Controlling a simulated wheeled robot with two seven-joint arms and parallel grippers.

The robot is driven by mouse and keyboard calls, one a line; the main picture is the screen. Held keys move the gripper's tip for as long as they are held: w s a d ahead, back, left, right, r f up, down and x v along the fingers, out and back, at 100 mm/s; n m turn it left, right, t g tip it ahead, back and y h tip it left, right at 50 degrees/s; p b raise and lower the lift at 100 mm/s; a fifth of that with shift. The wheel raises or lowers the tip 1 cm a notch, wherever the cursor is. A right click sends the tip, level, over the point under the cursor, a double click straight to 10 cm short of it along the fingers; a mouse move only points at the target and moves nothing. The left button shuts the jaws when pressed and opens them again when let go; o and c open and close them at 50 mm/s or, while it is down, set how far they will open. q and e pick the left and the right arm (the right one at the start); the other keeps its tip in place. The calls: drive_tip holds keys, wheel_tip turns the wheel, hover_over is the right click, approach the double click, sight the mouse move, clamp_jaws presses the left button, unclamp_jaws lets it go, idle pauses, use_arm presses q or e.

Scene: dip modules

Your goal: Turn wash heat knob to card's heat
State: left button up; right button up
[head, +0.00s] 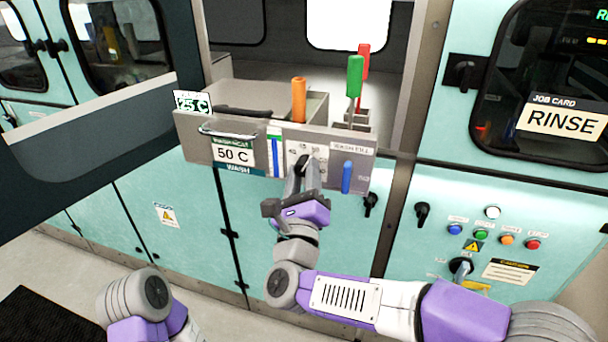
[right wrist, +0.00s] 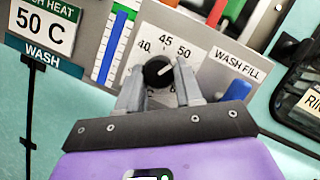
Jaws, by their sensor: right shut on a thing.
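The wash heat card (head: 233,153) reads 50 C and hangs on the front of the grey wash tank; it also shows in the right wrist view (right wrist: 45,30). The wash heat knob (right wrist: 158,72) is round and black, on a pale dial plate marked 40, 45, 50 and more. Its white pointer line slants up and right, roughly toward the 50 mark. My right gripper (right wrist: 160,82) is shut on the knob, one finger on each side. In the head view the right gripper (head: 303,172) hides the knob. My left gripper is out of view.
A blue WASH FILL lever (head: 347,177) stands right of the dial, and a blue-and-green level gauge (head: 274,152) stands left. Orange (head: 299,100), green (head: 355,76) and red (head: 363,60) handles rise behind. A RINSE job card (head: 564,119) is at right.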

drive_tip(key=shift+r, duration=0.1)
drive_tip(key=o, duration=1)
drive_tip(key=shift+o, duration=0.2)
drive_tip(key=v, duration=0.7)
drive_tip(key=shift+s, duration=0.3)
drive_tip(key=shift+w, duration=0.1)
